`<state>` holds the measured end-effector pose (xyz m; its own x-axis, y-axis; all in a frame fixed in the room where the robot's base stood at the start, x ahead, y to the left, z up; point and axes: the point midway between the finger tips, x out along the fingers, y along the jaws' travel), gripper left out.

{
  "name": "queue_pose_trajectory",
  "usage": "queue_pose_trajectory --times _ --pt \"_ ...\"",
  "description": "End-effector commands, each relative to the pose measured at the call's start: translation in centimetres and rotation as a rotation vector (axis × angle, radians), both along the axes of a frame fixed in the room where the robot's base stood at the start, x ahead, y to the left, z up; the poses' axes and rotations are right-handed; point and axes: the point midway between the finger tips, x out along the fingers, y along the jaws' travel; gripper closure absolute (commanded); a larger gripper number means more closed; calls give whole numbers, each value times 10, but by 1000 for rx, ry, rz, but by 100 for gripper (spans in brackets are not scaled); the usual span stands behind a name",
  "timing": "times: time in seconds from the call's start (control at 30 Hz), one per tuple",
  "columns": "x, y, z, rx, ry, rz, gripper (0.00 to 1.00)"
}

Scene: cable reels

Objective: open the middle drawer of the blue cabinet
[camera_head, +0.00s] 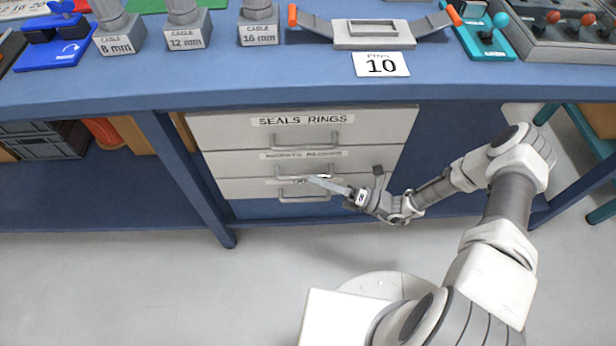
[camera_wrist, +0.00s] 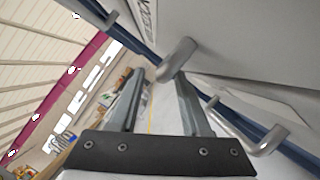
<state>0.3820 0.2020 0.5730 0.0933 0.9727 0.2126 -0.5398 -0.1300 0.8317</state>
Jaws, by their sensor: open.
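The cabinet under the bench has three pale drawer fronts and a blue body. The middle drawer (camera_head: 232,163) has a small label, too blurred to read fully, and a grey bar handle (camera_head: 288,172). My gripper (camera_head: 322,181) is low in front of the cabinet, its fingers pointing left near the middle and bottom handles. In the wrist view my open gripper (camera_wrist: 160,78) has nothing between its fingers. A handle (camera_wrist: 178,58), apparently the middle one, lies just beyond the fingertips, nearer the right finger. I cannot tell whether they touch. All drawers look shut.
The top drawer (camera_head: 215,130) is labelled SEALS RINGS. The bottom drawer (camera_head: 235,188) has its own handle (camera_head: 303,198). The blue bench top (camera_head: 250,88) overhangs the cabinet, and a bench leg (camera_head: 185,175) stands at its left. The floor (camera_head: 150,285) in front is clear.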

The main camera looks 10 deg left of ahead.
Motion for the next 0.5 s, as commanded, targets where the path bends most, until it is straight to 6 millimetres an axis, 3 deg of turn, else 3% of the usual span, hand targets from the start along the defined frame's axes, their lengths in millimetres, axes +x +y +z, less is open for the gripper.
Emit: queue_pose_trajectory --times 0.2,0.5 --pt "2 23 5 0 -1 1 53" --pt "3 27 6 0 -1 0 53"
